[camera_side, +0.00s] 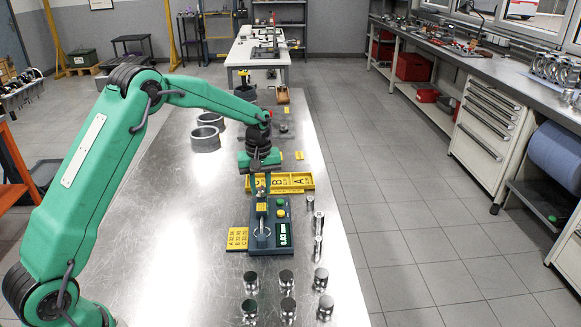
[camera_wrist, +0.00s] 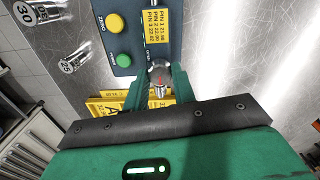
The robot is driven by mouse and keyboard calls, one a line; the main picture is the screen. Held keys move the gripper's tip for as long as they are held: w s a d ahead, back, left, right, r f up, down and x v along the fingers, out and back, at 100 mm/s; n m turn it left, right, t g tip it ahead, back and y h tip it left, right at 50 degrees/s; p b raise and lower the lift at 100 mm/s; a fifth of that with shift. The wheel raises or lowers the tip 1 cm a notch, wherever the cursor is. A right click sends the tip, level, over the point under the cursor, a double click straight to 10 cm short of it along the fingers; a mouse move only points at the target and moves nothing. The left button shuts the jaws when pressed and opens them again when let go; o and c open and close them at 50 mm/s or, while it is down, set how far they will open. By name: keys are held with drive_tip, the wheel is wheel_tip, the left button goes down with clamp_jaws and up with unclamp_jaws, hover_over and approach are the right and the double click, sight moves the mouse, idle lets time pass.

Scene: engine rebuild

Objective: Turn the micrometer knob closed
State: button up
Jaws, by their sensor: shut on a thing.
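The micrometer stands on a dark blue base (camera_side: 271,246) on the metal bench, with a small lit green display (camera_side: 283,234) and a yellow and a green button (camera_side: 281,213). My gripper (camera_side: 259,192) points down over the far end of the micrometer. In the wrist view the silver micrometer knob (camera_wrist: 159,76) sits between the two green fingers of my gripper (camera_wrist: 159,92), which are shut on it. A yellow label (camera_wrist: 157,26) lies on the base beside it. In the side view the knob is largely hidden by my fingers.
A yellow lettered tray (camera_side: 292,182) lies just behind the base. A yellow card (camera_side: 238,238) is at its left. Slim silver pins (camera_side: 319,222) stand at its right, and several short silver cylinders (camera_side: 286,281) stand in front. Grey rings (camera_side: 205,139) stand farther back left.

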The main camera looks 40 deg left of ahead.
sight(261, 189)
drive_tip(key=o, duration=1)
drive_tip(key=shift+r, duration=0.15)
wheel_tip(261, 189, up, 7)
drive_tip(key=shift+r, duration=0.35)
drive_tip(key=shift+r, duration=0.1)
